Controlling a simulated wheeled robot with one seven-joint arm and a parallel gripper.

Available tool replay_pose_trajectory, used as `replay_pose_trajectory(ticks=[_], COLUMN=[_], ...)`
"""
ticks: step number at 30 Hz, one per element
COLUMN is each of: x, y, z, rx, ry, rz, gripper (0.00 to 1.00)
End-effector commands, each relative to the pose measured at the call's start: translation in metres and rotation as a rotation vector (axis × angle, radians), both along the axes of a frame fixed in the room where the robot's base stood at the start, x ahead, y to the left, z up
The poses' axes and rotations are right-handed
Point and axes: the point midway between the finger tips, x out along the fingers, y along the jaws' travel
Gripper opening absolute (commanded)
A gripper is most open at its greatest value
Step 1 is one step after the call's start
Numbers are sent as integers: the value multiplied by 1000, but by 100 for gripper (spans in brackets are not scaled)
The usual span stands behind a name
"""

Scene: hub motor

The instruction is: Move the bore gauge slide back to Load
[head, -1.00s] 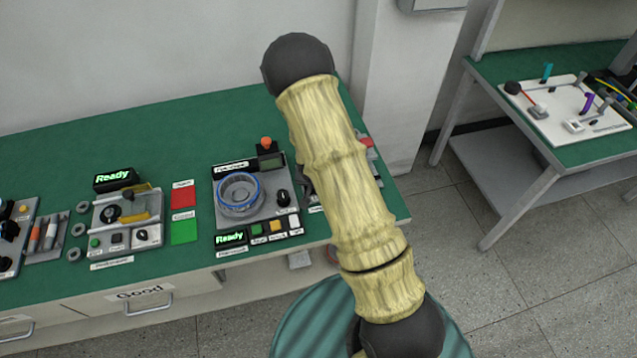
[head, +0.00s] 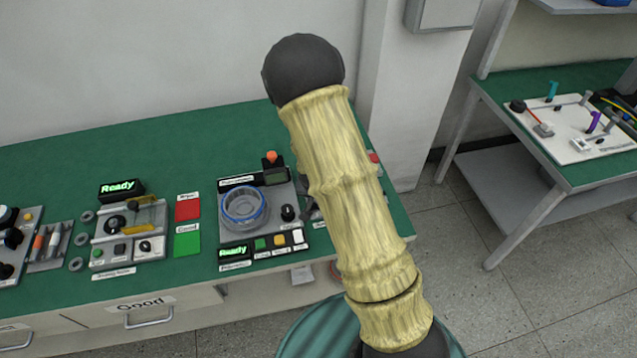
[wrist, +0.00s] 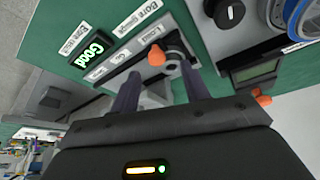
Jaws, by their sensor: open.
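The bore gauge (wrist: 120,61) shows in the wrist view as a grey plate with "Bore gauge" and "Load" labels and a display (wrist: 90,50) reading "Good". An orange knob (wrist: 156,54), seemingly the slide's handle, is near the "Load" label. My gripper (wrist: 157,72) is open, its two dark fingers pointing at the plate. The knob appears between the fingertips in the picture; I cannot tell whether they touch it. The slide's body is partly hidden by the fingers. In the head view my arm covers most of the gauge, and the gripper is hidden.
Beside the gauge is a station with a blue-rimmed ring (head: 243,208) and a "Ready" display (head: 234,251). An orange-topped post (head: 271,157) stands behind it. Red (head: 187,208) and green (head: 186,243) mats lie further left. Another table (head: 574,182) stands right.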

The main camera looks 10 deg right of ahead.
Motion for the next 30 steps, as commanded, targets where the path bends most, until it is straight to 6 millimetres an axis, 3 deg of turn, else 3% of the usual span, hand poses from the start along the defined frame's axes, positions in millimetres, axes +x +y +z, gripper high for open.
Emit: replay_pose_trajectory(ticks=[19, 24, 30], x=[-37, -43, -45], y=[15, 19, 23], z=[101, 114, 117], rx=[1, 1, 1], ry=[-4, -1, 0], rz=[0, 2, 11], gripper=[46, 46, 46])
